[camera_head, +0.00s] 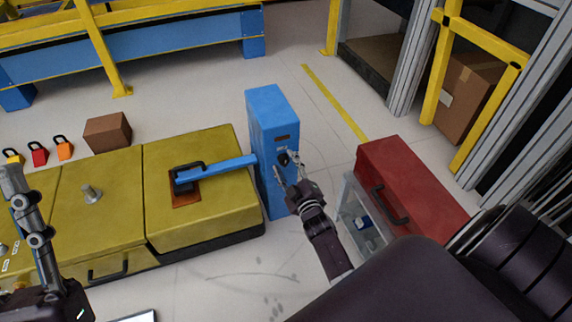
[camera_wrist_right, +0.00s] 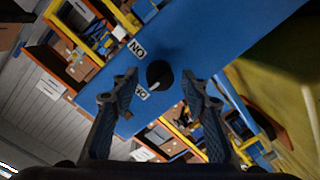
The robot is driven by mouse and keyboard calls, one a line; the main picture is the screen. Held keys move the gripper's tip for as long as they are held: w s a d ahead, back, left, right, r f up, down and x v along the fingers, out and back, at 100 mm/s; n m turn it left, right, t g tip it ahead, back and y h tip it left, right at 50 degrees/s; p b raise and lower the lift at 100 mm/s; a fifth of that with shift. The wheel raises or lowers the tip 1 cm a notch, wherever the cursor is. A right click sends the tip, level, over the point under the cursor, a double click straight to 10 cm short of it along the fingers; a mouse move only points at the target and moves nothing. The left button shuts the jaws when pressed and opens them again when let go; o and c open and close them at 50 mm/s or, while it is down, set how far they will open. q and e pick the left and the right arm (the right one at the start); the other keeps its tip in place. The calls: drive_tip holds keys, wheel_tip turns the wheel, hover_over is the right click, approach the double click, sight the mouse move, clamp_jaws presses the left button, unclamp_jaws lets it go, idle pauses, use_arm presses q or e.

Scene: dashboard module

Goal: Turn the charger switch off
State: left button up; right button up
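The blue charger box (camera_head: 268,112) stands upright beside the yellow dashboard module in the head view. Its switch is a round black knob (camera_head: 284,158), shown larger in the right wrist view (camera_wrist_right: 160,74). An ON label (camera_wrist_right: 137,49) and an OFF label (camera_wrist_right: 141,93) sit to the knob's left there, both rotated. A small pale mark shows on the knob's lower-left edge. My right gripper (camera_head: 287,172) is at the box's front, fingers apart on either side of the knob (camera_wrist_right: 160,88); no contact is visible. My left gripper (camera_head: 24,205) is at the left edge, its fingers unclear.
A blue handle (camera_head: 220,169) lies across the yellow module (camera_head: 110,190). A red case (camera_head: 410,180) on a grey stand is right of my right arm. Several coloured padlocks (camera_head: 39,153) and a brown box (camera_head: 107,132) are behind the module. Floor behind the charger is clear.

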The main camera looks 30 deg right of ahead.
drive_tip(key=f+v, duration=0.1)
drive_tip(key=v, duration=1.1)
drive_tip(key=shift+r, duration=0.5)
